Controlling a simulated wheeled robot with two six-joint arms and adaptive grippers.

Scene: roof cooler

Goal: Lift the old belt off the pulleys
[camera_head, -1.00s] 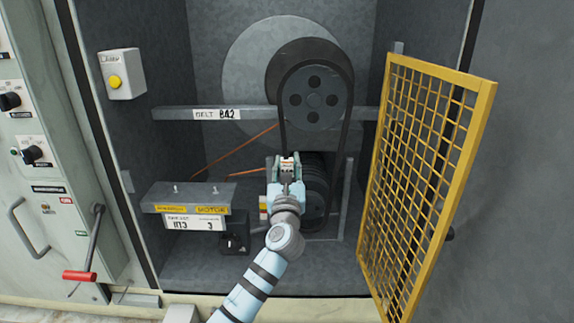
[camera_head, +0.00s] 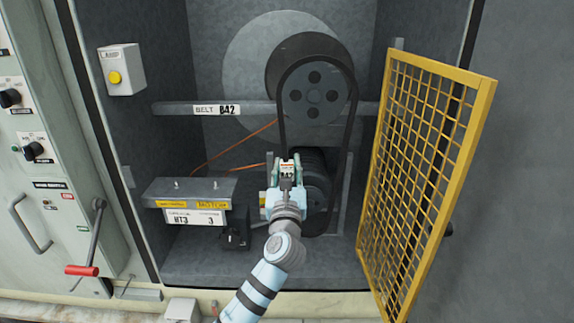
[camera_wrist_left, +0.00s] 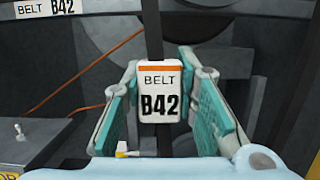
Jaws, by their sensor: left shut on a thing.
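The old belt (camera_head: 353,125) is a black loop around the outline of the upper pulley (camera_head: 314,97), running down toward the lower pulley (camera_head: 315,185). It stands a little wide of the upper pulley's face; I cannot tell whether it still touches the groove. My left gripper (camera_head: 287,168) is shut on the belt's left strand, at its white "BELT B42" tag (camera_wrist_left: 159,95). In the left wrist view the belt (camera_wrist_left: 154,42) rises above the tag between teal fingers (camera_wrist_left: 160,110). The gripper hides part of the lower pulley and lower loop. My right gripper is out of view.
A yellow mesh guard (camera_head: 425,185) stands swung open at the right. A rail (camera_head: 175,110) labelled "BELT B42" crosses behind the belt. A motor box (camera_head: 188,192) sits left of my gripper. A box with a yellow button (camera_head: 121,72) is on the left wall.

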